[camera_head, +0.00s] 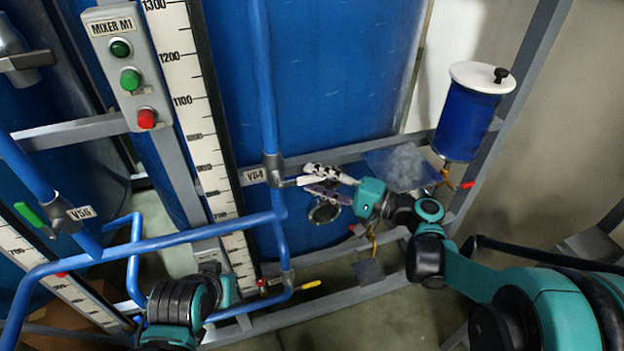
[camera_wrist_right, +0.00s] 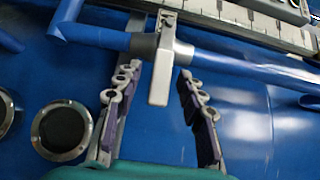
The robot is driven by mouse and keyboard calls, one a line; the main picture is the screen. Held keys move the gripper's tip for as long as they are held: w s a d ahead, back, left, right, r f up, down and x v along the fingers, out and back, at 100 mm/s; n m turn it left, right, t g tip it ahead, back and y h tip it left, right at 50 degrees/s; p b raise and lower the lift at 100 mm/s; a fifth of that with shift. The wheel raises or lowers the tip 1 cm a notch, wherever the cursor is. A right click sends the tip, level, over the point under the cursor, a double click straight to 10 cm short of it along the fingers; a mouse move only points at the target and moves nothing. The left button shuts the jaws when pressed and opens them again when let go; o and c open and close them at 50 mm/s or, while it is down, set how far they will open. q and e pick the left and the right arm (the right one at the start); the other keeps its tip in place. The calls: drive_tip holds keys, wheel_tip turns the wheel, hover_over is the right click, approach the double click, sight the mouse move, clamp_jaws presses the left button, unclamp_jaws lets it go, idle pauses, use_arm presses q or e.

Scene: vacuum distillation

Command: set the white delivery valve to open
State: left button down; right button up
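The white delivery valve (camera_head: 274,168), tagged V04, sits on a vertical blue pipe in front of the large blue tank. Its pale lever (camera_head: 291,183) sticks out to the right, across the pipe. My right gripper (camera_head: 312,182) reaches in from the right with its fingers around the lever's end. In the right wrist view the lever (camera_wrist_right: 159,85) stands between the two spread fingers of the gripper (camera_wrist_right: 157,88), with a gap visible on both sides. Of my left arm only dark and teal links show at the lower left; its fingers cannot be made out.
A valve tagged V36 (camera_head: 57,216) with a green handle is on the left pipe. A yellow-handled valve (camera_head: 300,287) is low in the middle. A mixer button box (camera_head: 127,70) hangs upper left. A blue vessel with a white lid (camera_head: 470,115) stands right, on the grey frame.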

drive_tip(key=shift+w+a, duration=0.3)
drive_tip(key=shift+a, duration=0.3)
clamp_jaws()
drive_tip(key=shift+r, duration=0.1)
